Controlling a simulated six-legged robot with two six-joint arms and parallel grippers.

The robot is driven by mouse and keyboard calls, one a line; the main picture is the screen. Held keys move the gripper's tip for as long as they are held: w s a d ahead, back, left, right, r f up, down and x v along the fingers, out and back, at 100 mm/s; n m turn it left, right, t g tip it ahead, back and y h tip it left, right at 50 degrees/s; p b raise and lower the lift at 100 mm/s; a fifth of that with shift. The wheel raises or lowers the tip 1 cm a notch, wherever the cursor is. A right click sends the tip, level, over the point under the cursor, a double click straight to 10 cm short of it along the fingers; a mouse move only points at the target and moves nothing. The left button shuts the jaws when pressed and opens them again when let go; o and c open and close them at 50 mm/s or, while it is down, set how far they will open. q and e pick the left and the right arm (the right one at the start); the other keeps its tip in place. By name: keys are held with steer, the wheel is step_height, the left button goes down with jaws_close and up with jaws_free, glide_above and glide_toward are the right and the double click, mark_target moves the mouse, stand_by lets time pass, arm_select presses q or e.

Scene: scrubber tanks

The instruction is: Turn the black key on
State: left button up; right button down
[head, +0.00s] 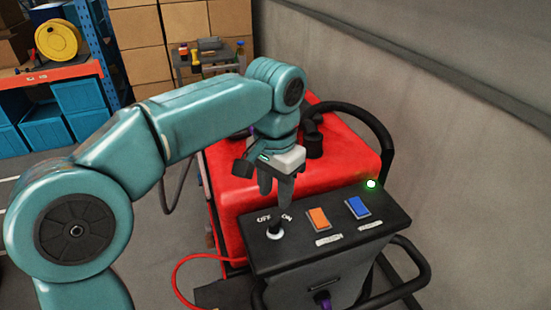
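The black key (275,230) stands in a pale round switch on the dark control panel (334,252), just below the white OFF and ON labels. My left gripper (280,203) hangs over the panel's back left edge with its dark fingers pointing down, their tips just above the key. Whether the tips touch the key, and whether they are apart, I cannot tell. My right gripper is not in the head view.
An orange switch (319,218) and a blue switch (358,207) sit right of the key. A lit green lamp (371,183) is at the panel's back right. The red tank (340,150) lies behind, near a grey wall (450,140). Black handle bars (405,285) flank the panel.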

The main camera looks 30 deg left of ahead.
arm_select(q)
step_height(320, 180, up, 8)
steer(key=p, duration=0.1)
steer(key=shift+w+f, duration=0.1)
stand_by(0.5)
